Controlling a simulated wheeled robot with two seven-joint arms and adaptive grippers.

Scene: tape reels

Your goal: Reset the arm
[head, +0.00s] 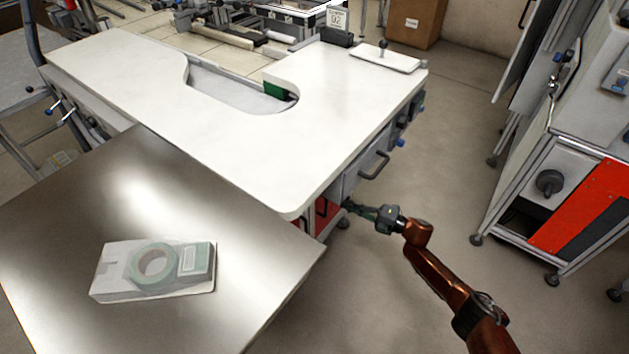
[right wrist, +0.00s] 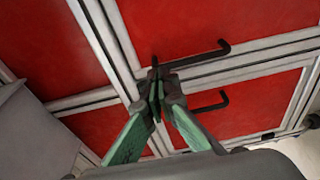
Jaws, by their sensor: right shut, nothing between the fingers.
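My right arm comes in from the lower right of the head view, with orange-brown links. Its gripper (head: 352,208) is low beside the white table's front right corner, near the drawers under it. In the right wrist view, the green and dark fingers of my right gripper (right wrist: 157,80) are together, with nothing between them. They point at red drawer fronts (right wrist: 175,30) with black handles (right wrist: 205,58). The fingertips overlap the end of the upper handle in the picture; I cannot tell whether they touch. My left gripper is not in view.
A tape reel (head: 154,264) lies on a white box (head: 115,286) on the metal table (head: 60,225) at the lower left. The white table (head: 340,110) has a curved cutout and a drawer handle (head: 374,166). A cabinet stands at the right, with free floor (head: 440,180) between.

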